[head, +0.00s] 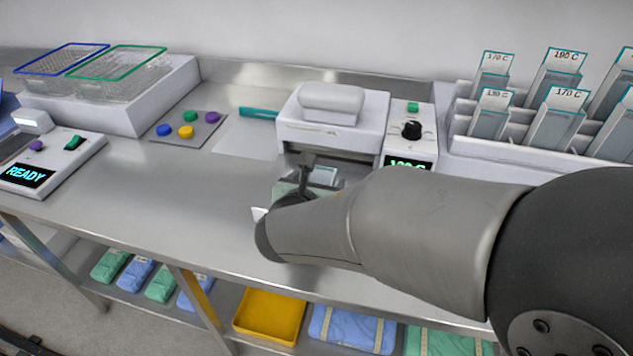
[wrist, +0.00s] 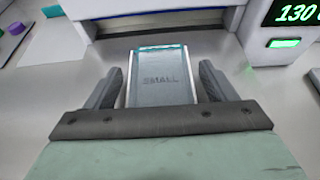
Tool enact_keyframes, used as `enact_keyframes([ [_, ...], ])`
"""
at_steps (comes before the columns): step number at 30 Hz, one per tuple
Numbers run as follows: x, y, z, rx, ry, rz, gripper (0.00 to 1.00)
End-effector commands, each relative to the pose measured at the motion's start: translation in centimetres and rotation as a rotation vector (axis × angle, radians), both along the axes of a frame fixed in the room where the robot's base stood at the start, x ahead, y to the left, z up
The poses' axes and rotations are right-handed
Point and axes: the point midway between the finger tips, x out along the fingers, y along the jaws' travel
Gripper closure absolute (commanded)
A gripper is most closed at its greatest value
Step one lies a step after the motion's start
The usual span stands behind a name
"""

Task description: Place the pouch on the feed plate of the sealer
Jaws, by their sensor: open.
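The pouch (wrist: 160,80) is a flat clear rectangle marked SMALL, with a teal band along its far end. In the wrist view it lies flat between the fingers of my gripper (wrist: 161,76), with a gap on each side. My gripper is open. The pouch's far end points at the slot of the white sealer (wrist: 165,12), over the grey feed plate (wrist: 215,50). In the head view the pouch (head: 323,176) shows just in front of the sealer (head: 330,112), and my arm hides most of the plate. The pouch's near end is hidden by my gripper.
The sealer's control box (head: 410,130) stands to its right; its display reads 130 in the wrist view. A rack of pouches (head: 550,145) is further right. Coloured discs (head: 187,130) lie on a mat to the left. The counter (head: 180,190) is clear left of my gripper.

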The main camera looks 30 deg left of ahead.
Motion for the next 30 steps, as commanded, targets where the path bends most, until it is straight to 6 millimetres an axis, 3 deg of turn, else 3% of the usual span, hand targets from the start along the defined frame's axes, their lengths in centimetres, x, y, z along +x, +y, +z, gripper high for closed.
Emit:
enact_keyframes([
  [5,-0.4,-0.1,0.6,0.001,-0.001,0.002,0.22],
  [21,-9.4,-2.9,4.5,0.002,-0.002,0.003,0.22],
  [30,-10.6,-3.4,4.9,0.0,0.0,-0.001,0.22],
])
